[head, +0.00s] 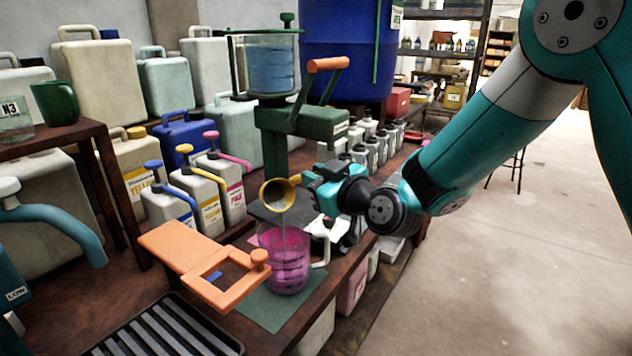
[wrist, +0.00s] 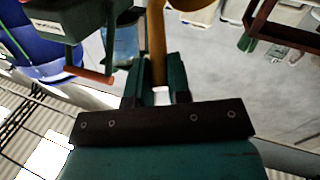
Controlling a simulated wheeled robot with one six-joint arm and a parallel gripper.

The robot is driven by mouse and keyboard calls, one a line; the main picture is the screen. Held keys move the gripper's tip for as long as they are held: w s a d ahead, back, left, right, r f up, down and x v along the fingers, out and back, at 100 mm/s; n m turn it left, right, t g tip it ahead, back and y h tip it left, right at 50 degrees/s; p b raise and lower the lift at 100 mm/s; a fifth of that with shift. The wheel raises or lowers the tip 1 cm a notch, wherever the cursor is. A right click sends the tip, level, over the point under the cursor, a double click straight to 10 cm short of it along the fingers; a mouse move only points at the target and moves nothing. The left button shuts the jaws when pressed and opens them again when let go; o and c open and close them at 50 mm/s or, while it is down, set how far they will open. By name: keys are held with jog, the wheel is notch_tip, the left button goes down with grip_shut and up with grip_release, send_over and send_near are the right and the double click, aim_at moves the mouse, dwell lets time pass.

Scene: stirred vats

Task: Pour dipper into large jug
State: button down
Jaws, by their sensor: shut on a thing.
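The dipper (head: 277,195) is a yellow-brown cup, tilted, above the large jug in the head view. Its handle (wrist: 157,45) runs between my fingers in the wrist view, with part of the cup at the top edge. My gripper (head: 318,190) is shut on the dipper's handle; the fingers also show in the wrist view (wrist: 158,85). The large jug (head: 286,262) is clear with a handle at its right and holds pink-magenta liquid. It stands upright on a green mat (head: 265,308). A thin pale streak shows below the dipper's lip. The dipper's inside is mostly hidden.
An orange bracket (head: 190,262) lies left of the jug. A green press stand with an orange handle (head: 328,65) rises behind the dipper. Several pump-topped canisters (head: 205,200) stand at left. A slatted drain tray (head: 165,330) is in front. Open floor lies at right.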

jog(key=shift+s+d+f+n+t+y+b, duration=0.2)
jog(key=shift+s+f+t+y+b, duration=0.35)
jog(key=shift+b, duration=2.95)
jog(key=shift+s+d+f+n+t+y+b, duration=0.2)
jog(key=shift+s+f+t+b, duration=0.45)
jog(key=shift+b, duration=2.85)
jog(key=shift+s+d+f+t+y+b, duration=0.2)
jog(key=shift+f+t+y+b, duration=0.4)
jog(key=shift+b, duration=2.4)
jog(key=shift+s+d+f+t+y+b, duration=0.25)
jog(key=shift+f+b, duration=0.5)
jog(key=shift+b, duration=2.25)
